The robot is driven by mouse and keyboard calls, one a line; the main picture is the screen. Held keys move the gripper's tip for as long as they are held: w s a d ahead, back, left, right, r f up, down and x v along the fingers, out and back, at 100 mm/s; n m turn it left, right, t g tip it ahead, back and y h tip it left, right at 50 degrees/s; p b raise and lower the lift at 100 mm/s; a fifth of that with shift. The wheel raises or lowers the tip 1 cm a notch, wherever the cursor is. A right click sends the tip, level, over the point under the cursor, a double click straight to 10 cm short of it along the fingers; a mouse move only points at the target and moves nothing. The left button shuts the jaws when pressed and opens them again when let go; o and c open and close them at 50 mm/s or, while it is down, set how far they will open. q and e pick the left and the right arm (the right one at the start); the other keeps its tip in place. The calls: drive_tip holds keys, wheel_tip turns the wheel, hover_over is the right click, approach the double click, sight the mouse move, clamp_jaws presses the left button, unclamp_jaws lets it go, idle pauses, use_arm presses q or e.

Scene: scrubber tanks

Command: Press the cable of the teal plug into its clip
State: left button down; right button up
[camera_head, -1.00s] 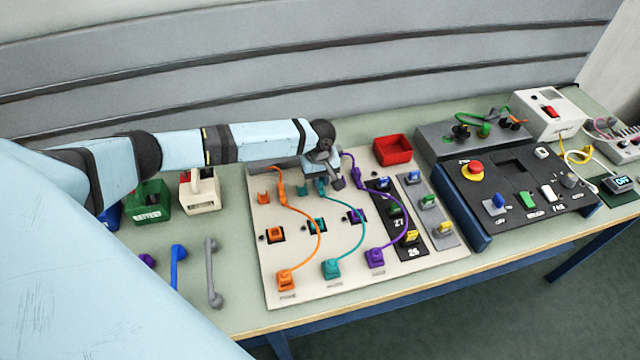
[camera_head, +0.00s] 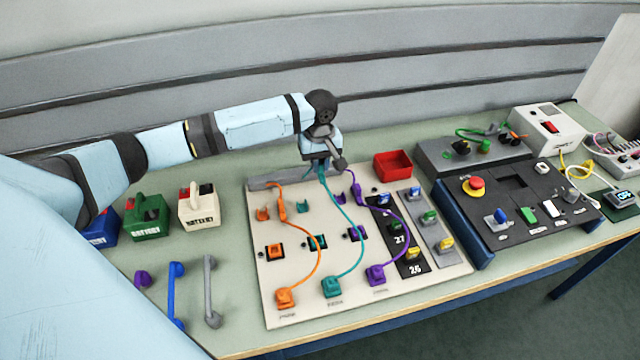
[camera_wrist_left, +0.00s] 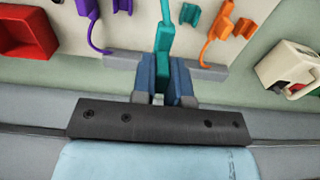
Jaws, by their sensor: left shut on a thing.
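My left gripper (camera_head: 322,160) is above the back edge of the pale board. In the left wrist view its blue fingers (camera_wrist_left: 163,85) are shut on the teal plug (camera_wrist_left: 165,45), whose cable end points away from the fingers. The teal cable (camera_head: 355,225) runs in a curve from the gripper to a teal block (camera_head: 333,287) at the board's front. A teal clip (camera_wrist_left: 190,14) shows beside the plug in the left wrist view, apart from it. My right gripper is not in view.
Orange (camera_head: 320,245) and purple (camera_head: 408,230) cables run on either side of the teal one. A red bin (camera_head: 393,164) stands behind the board (camera_head: 300,312). A white box (camera_head: 199,207) and a green box (camera_head: 147,217) stand to the left.

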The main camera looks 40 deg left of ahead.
use_arm(q)
wheel_tip(320, 180, up, 7)
drive_tip(key=shift+w+r, duration=0.1)
drive_tip(key=shift+r, duration=0.05)
drive_tip(key=shift+f, duration=2.5)
drive_tip(key=shift+s+a+p, duration=0.2)
drive_tip(key=shift+s+p, duration=0.1)
drive_tip(key=shift+p, duration=0.1)
drive_tip(key=s+a+f+p, duration=0.2)
drive_tip(key=s, duration=0.1)
drive_tip(key=shift+s+a, duration=0.2)
drive_tip(key=shift+a, duration=0.15)
